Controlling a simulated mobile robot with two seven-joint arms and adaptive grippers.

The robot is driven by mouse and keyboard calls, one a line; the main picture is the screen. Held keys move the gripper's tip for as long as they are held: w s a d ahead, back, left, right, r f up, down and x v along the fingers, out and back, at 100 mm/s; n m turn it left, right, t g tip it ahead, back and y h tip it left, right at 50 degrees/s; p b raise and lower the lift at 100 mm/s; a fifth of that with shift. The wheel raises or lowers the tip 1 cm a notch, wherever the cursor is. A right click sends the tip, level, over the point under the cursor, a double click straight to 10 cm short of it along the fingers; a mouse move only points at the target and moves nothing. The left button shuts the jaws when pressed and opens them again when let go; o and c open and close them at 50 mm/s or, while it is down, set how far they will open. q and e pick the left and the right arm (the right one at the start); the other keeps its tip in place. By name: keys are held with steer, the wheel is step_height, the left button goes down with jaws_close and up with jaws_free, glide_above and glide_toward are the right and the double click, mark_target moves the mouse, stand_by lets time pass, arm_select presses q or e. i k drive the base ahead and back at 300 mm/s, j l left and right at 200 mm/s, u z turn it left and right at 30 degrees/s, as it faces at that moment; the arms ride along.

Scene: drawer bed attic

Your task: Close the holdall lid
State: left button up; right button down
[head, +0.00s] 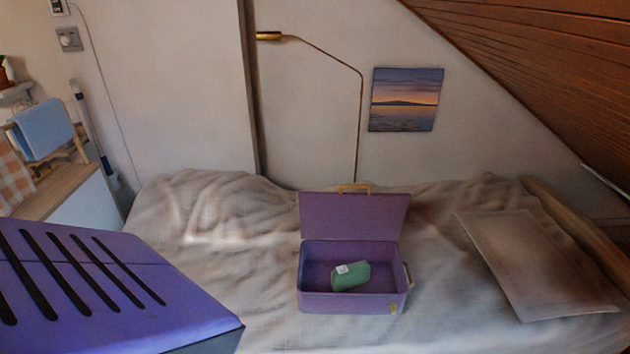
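The holdall is a purple box-shaped case (352,303) on the bed. Its lid (354,216) stands open, upright at the back edge, with a tan handle (355,188) on its top edge. A green rolled item with a white tag (351,276) lies inside the case. A tan handle shows on the right side of the case, and a small yellowish tag at its front right. Neither of my grippers is in view.
A flat pillow (535,262) lies at the right. A brass lamp (361,110) stands behind. The wooden ceiling (540,60) slopes down at right. A blue cloth (43,128) hangs at left.

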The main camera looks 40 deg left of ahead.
mark_target(341, 215)
steer(key=j+u, duration=0.3)
steer(key=u, duration=0.2)
steer(key=i+j+u, duration=0.15)
steer(key=u, duration=0.3)
